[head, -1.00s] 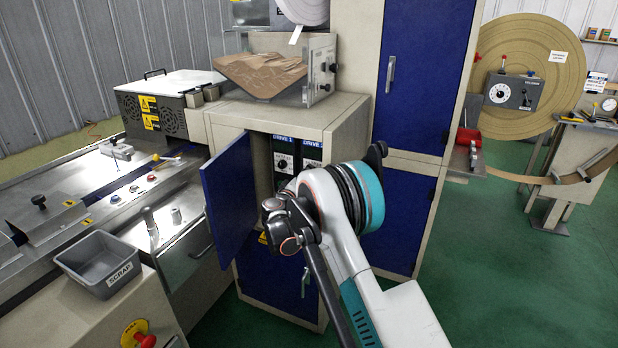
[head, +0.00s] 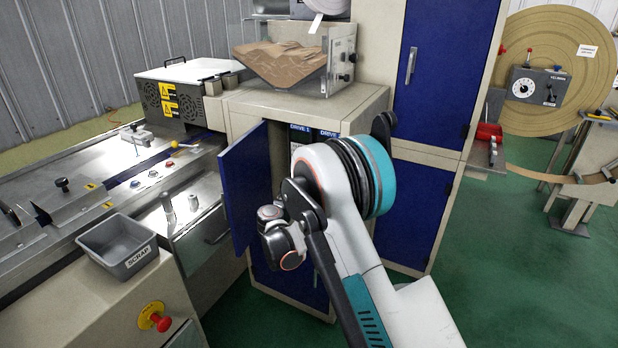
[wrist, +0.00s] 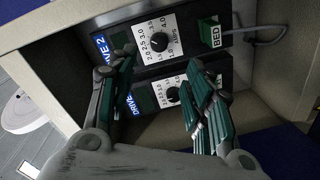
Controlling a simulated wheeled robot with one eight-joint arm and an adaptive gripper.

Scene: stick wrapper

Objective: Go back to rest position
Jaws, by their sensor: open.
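My gripper (wrist: 158,82) shows in the wrist view with its two green-padded fingers apart and nothing between them. It faces the inside of an open cabinet. Behind the fingers are the DRIVE 2 panel (wrist: 178,35) with a black knob and, below it in that view, a second drive panel (wrist: 155,92) partly covered by the fingers. I cannot tell whether a finger touches a panel. In the head view my arm hides the gripper and most of the drive panels. The open blue cabinet door (head: 245,188) stands to the left of my arm.
A clear hopper of brown material (head: 290,62) stands on the cabinet. A grey SCRAP bin (head: 118,247) and a red emergency button (head: 155,317) are at the left. A green BED connector (wrist: 209,33) with a cable sits beside the panels. Green floor (head: 520,265) is open at right.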

